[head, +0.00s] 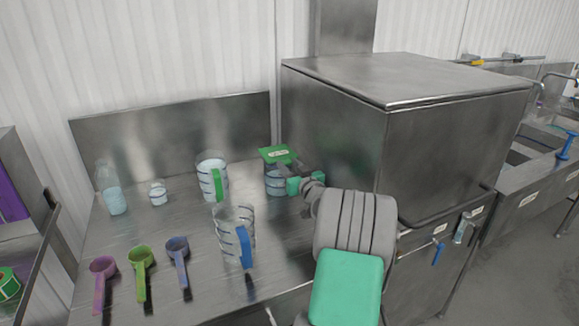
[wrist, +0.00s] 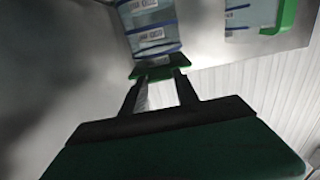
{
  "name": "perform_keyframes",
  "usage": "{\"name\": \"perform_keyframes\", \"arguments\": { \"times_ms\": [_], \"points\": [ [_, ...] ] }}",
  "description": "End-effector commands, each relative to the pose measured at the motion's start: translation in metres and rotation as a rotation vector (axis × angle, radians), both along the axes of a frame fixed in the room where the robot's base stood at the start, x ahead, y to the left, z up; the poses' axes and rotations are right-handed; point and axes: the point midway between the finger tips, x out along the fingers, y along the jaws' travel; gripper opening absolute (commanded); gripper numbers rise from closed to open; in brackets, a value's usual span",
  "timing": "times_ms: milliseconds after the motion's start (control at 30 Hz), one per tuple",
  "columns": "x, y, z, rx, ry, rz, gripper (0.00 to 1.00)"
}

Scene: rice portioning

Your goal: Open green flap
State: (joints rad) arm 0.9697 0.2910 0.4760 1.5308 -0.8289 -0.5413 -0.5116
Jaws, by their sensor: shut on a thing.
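A clear container (head: 276,183) with blue bands stands at the back right of the steel table, beside the big steel box. Its green flap (head: 279,154) with a pale label is on top. My gripper (head: 284,168) reaches it from the right, fingertips at the flap's edge, and partly hides the container. In the wrist view the green flap (wrist: 158,67) sits at my fingertips (wrist: 157,76), against the banded container (wrist: 150,22). My gripper is shut on the flap. How far the flap is raised I cannot tell.
A jug with a green handle (head: 211,177) stands left of the container. A jug with a blue handle (head: 232,236) stands in front. Pink (head: 103,270), green (head: 140,262) and blue (head: 178,250) scoops lie front left. The steel box (head: 450,145) closes off the right.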

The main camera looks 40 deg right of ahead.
Motion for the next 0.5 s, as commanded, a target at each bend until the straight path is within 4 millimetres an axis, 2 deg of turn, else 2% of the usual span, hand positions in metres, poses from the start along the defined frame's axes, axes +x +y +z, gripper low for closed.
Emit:
{"name": "perform_keyframes", "arguments": {
  "times_ms": [33, 300, 500],
  "points": [
    [-0.0002, -0.0003, 0.0, 0.0, 0.0, -0.001, 0.21],
    [-0.0002, -0.0004, 0.0001, -0.001, 0.0, -0.001, 0.0],
    [-0.0002, -0.0004, 0.0002, -0.001, 0.0, -0.001, 0.0]
  ]
}}
